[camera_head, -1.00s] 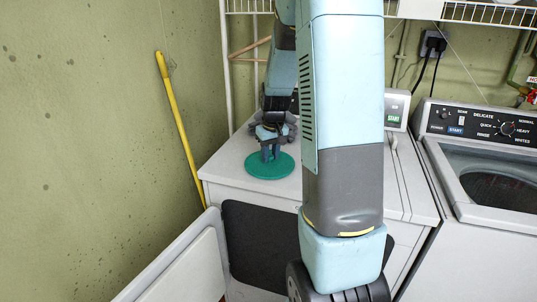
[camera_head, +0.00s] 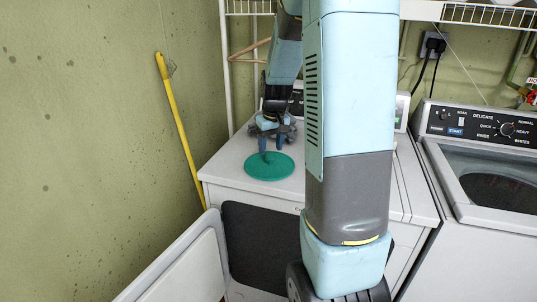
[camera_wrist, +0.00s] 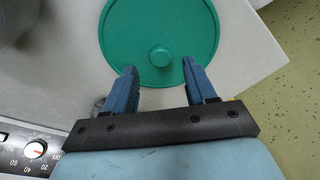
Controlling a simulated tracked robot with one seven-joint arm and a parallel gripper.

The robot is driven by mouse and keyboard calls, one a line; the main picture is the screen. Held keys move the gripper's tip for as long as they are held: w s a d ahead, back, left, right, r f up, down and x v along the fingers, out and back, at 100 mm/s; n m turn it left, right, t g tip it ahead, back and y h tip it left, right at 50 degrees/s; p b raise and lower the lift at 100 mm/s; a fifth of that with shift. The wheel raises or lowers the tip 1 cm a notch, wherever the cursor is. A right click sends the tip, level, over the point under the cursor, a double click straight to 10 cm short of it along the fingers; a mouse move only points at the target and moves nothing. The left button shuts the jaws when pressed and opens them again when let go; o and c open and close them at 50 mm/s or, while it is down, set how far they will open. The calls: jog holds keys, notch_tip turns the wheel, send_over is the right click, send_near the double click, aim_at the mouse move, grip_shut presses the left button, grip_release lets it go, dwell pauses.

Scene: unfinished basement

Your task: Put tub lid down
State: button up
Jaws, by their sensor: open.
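The tub lid (camera_head: 268,167) is a flat green disc lying on the white top of the dryer (camera_head: 232,160). In the wrist view the lid (camera_wrist: 160,22) shows a small round knob at its centre. My gripper (camera_head: 273,148) is above the lid in the head view. In the wrist view my gripper (camera_wrist: 160,80) has its two blue fingers wide apart, with nothing between them. The knob lies beyond the fingertips, and the fingertips overlap the lid's near part in the picture. Whether they touch it I cannot tell.
A washing machine (camera_head: 485,225) stands on the right. The dryer's door (camera_head: 185,265) hangs open at the front left. A yellow pole (camera_head: 180,130) leans on the wall. A wire shelf (camera_head: 470,12) runs above.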

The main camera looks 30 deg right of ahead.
notch_tip(320, 180, up, 8)
jog(key=s, duration=0.1)
jog(key=s+a+r+t, duration=0.1)
jog(key=s+a+r, duration=0.2)
jog(key=s, duration=0.5)
jog(key=s+a+r+t, duration=0.1)
jog(key=s+a+r, duration=0.1)
jog(key=s+a, duration=0.4)
jog(key=s+a+r+t, duration=0.1)
jog(key=s+a+r, duration=0.2)
jog(key=s, duration=0.7)
jog(key=shift+a+r+t, duration=0.3)
jog(key=shift+a+t, duration=0.1)
jog(key=shift+a, duration=0.45)
jog(key=shift+c, duration=0.3)
